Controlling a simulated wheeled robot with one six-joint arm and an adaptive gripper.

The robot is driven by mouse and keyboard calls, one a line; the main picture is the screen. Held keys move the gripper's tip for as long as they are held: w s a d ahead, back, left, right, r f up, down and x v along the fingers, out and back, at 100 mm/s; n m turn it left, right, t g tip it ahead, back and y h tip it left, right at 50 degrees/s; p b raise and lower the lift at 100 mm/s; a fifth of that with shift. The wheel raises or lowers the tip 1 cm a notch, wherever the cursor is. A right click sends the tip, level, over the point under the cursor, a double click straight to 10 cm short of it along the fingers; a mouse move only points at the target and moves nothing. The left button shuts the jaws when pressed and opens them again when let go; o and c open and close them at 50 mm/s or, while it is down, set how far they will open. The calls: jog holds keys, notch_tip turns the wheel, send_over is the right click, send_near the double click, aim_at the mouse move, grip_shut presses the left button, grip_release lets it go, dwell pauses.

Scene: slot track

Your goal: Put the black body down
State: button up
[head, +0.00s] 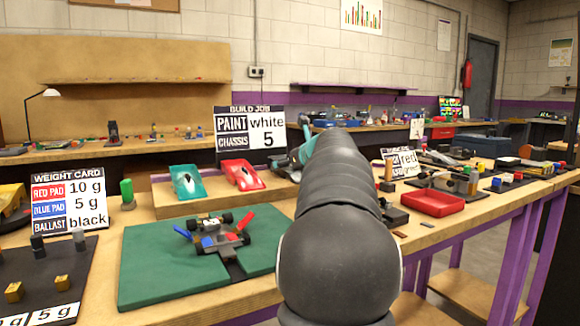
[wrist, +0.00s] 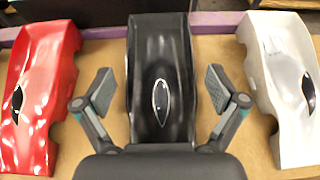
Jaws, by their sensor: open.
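The black body (wrist: 160,50) lies on a wooden ledge in the middle of the wrist view, between the red body (wrist: 38,75) and the white body (wrist: 287,75). My gripper (wrist: 160,90) is open, with one finger on each side of the black body. Gaps show between the fingers and its sides. The black body's near end is hidden by the gripper's base. In the head view, my arm hides the black and white bodies; the red body (head: 242,175) shows left of the arm.
A teal body (head: 187,182) lies left of the red one on the ledge. In front, a chassis with wheels (head: 213,240) sits on a green mat (head: 150,285). A sign (head: 250,133) stands behind the ledge. A red tray (head: 433,203) is to the right.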

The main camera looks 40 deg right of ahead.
jog(key=shift+r, duration=0.25)
jog(key=v, duration=1.2)
jog(key=shift+p, duration=0.4)
jog(key=shift+a, duration=0.15)
